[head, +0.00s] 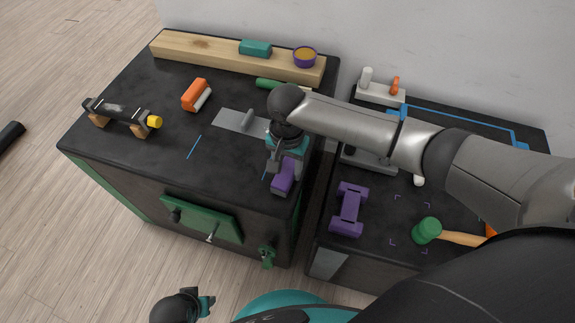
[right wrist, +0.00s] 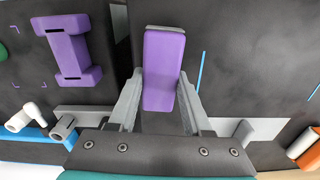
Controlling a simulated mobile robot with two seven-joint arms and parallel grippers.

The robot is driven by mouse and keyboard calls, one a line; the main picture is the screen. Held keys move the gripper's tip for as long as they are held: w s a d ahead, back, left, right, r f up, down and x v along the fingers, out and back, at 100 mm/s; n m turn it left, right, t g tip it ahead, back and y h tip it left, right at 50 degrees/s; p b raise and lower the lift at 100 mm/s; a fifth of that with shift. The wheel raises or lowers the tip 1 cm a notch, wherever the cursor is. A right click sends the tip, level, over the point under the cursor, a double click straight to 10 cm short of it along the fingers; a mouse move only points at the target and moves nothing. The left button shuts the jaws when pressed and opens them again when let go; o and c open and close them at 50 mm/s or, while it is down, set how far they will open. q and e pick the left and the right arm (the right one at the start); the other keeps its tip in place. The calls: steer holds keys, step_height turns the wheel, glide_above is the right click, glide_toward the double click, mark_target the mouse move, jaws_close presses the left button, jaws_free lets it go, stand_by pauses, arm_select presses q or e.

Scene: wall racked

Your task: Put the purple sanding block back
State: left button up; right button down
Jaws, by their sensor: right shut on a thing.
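My right gripper (head: 283,164) is shut on the purple sanding block (head: 284,178), above the front right part of the left bench. In the right wrist view the block (right wrist: 164,68) sits between the two grey fingers, its long side pointing away from the palm. Purple corner marks (head: 410,219) outline a bare patch on the right bench. A purple dumbbell-shaped piece (head: 349,208) lies left of those marks and also shows in the right wrist view (right wrist: 68,48). My left gripper (head: 205,303) is low at the bottom edge, away from the benches; its fingers are too unclear to judge.
A green-headed mallet (head: 427,231) lies beside the marks, near my right arm. A gap separates the left bench (head: 160,170) from the right one. A metal plate with a handle (head: 240,121), an orange tool (head: 196,95) and a wooden beam (head: 205,49) lie on the left bench.

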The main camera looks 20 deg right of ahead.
steer(key=shift+f, duration=0.2)
steer(key=shift+c, duration=1.7)
jaws_free()
